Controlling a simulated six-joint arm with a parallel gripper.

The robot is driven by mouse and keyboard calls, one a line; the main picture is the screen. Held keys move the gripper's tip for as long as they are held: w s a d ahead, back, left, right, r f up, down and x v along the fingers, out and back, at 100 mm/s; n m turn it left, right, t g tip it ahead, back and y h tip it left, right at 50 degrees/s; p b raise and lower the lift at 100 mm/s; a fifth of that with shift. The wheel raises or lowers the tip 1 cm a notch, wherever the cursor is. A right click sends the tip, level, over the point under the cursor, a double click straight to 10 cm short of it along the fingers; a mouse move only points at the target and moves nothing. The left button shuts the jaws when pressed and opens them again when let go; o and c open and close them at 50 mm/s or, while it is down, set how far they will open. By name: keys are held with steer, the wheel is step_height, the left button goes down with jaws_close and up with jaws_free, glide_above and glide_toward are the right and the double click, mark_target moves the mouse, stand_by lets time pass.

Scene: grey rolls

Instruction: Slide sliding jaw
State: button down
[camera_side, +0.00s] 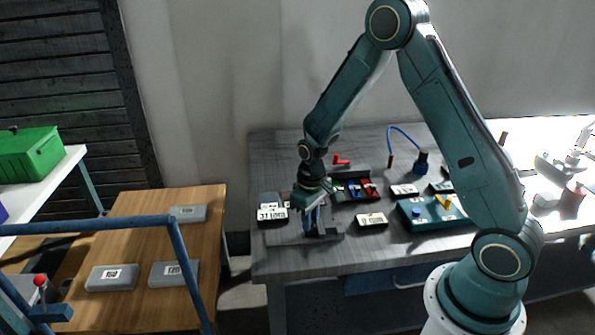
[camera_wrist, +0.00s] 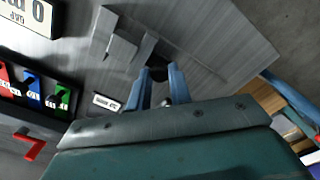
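A low grey fixture with raised blocks stands at the front left of the table; its base (camera_side: 333,236) shows in the side view. In the wrist view its flat base (camera_wrist: 225,50) carries an upright block (camera_wrist: 119,47) and a narrower grey piece (camera_wrist: 142,58), which appears to be the sliding jaw. My gripper (camera_side: 312,232) points down over the fixture. In the wrist view, the blue fingers of my gripper (camera_wrist: 159,72) stand apart at the near end of the narrower piece, with something dark between their tips. I cannot tell whether they press on it. The fingers partly hide the fixture.
Behind is a dark tray with red and blue parts (camera_side: 356,190). A teal box (camera_side: 432,215) stands further right. The wooden table (camera_side: 140,237) is at left.

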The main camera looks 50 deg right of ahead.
steer(key=shift+w+a, duration=1.05)
steer(key=c, duration=1.3)
jaws_free()
steer(key=shift+r, duration=0.2)
step_height(320, 180, up, 13)
steer(key=shift+r, duration=0.2)
steer(key=shift+r, duration=0.1)
